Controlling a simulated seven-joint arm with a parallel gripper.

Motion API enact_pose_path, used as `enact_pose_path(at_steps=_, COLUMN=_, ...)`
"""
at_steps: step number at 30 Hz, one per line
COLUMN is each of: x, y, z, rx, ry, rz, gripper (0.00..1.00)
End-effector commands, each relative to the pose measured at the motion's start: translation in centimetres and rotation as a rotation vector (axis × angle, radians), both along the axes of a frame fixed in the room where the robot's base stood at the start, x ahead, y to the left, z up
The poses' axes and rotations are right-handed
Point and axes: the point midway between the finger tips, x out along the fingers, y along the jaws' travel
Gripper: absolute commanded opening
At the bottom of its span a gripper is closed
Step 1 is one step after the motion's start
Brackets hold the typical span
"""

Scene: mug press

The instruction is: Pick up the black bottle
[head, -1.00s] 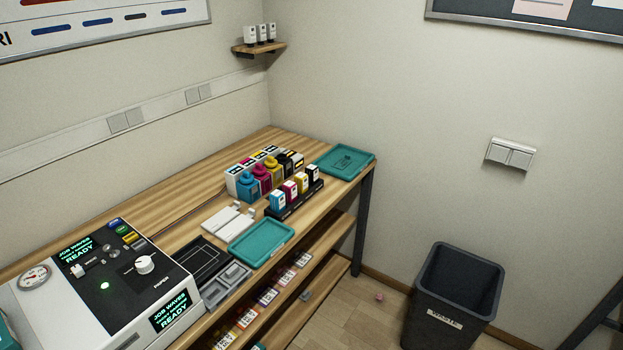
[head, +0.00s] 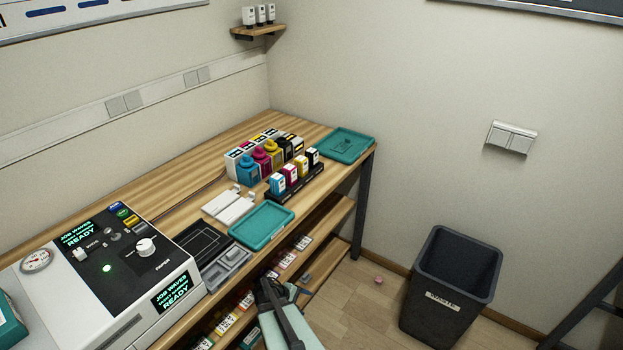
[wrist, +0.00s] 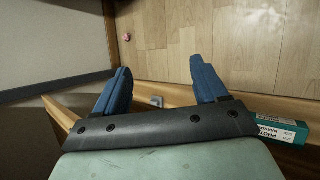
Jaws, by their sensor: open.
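In the head view a row of ink bottles stands on the wooden bench: cyan, magenta, yellow and, at the far end, the black bottle (head: 286,146). The black bottle is partly hidden by the nearby bottles and boxes and is small in the picture. My gripper (head: 271,287) is low at the bench's front edge, far in front of and below the bottles. In the wrist view my gripper (wrist: 159,72) has its two blue fingers spread wide, with nothing between them but floor and a shelf edge. The bottle is not in the wrist view.
A black rack (head: 297,187) of small cartridges stands in front of the bottles. Teal trays lie nearer (head: 262,224) and at the far corner (head: 346,145). The printer (head: 110,275) is at left, the waste bin (head: 450,285) at right. A shelf (head: 330,228) runs under the bench.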

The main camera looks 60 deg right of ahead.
Motion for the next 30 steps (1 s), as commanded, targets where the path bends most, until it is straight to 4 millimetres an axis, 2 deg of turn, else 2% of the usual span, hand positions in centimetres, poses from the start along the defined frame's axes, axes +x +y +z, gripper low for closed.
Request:
enact_pose_path(at_steps=1, x=-0.4, y=-1.5, z=0.7, rx=-0.012, ry=-0.001, rz=-0.064, gripper=0.72)
enact_pose_path(at_steps=8, x=-3.8, y=-7.6, z=5.3, rx=-0.077, ry=0.016, rz=-0.402, gripper=0.72)
enact_pose_path(at_steps=12, x=-6.7, y=-11.3, z=8.9, rx=-0.119, ry=0.035, rz=-0.638, gripper=0.72)
enact_pose_path(at_steps=18, x=-11.0, y=-15.6, z=14.3, rx=-0.172, ry=0.072, rz=-0.954, gripper=0.72)
enact_pose_path(at_steps=25, x=-14.8, y=-18.4, z=19.5, rx=-0.21, ry=0.108, rz=-1.217, gripper=0.72)
enact_pose_path(at_steps=30, x=-15.2, y=-17.7, z=22.9, rx=-0.206, ry=0.049, rz=-1.346, gripper=0.72)
